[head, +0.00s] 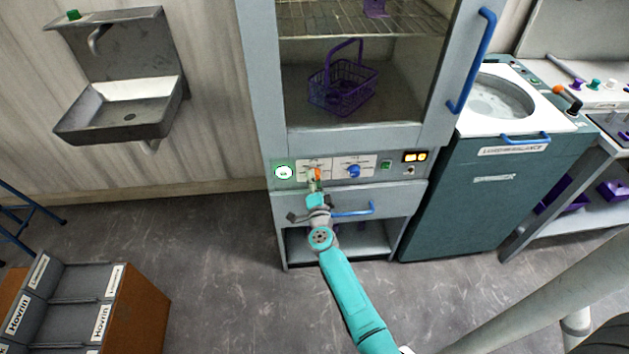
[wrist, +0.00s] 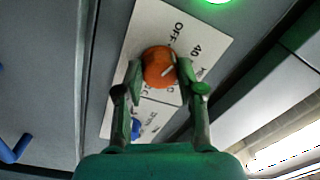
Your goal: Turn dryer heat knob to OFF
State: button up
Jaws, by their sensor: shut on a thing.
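The orange knob (head: 318,173) is on the dryer's control panel, to the left of the blue knob (head: 353,171). In the wrist view the orange knob (wrist: 157,64) sits between my gripper's (wrist: 162,84) two fingers, which are shut on it. The white mark on the knob points toward the upper right, near the printed 40. The word OFF is printed on the white plate (wrist: 150,22) beyond the knob. My gripper also shows at the panel in the head view (head: 316,184). The dryer (head: 262,100) is a grey cabinet holding a purple basket (head: 343,88).
A green-lit round indicator (head: 284,172) is left of the knob. A blue drawer handle (head: 353,210) is below the panel. A teal machine (head: 470,190) stands at right, a sink (head: 125,110) at left.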

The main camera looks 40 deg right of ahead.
jog(key=n, duration=0.3)
jog(key=shift+f+n, duration=0.1)
jog(key=shift+n, duration=0.2)
dwell(0.5)
jog(key=o, duration=1.1)
jog(key=shift+o, duration=0.2)
jog(key=shift+s+a, duration=0.1)
jog(key=v, duration=1.1)
jog(key=shift+s, duration=0.4)
jog(key=shift+a, duration=0.2)
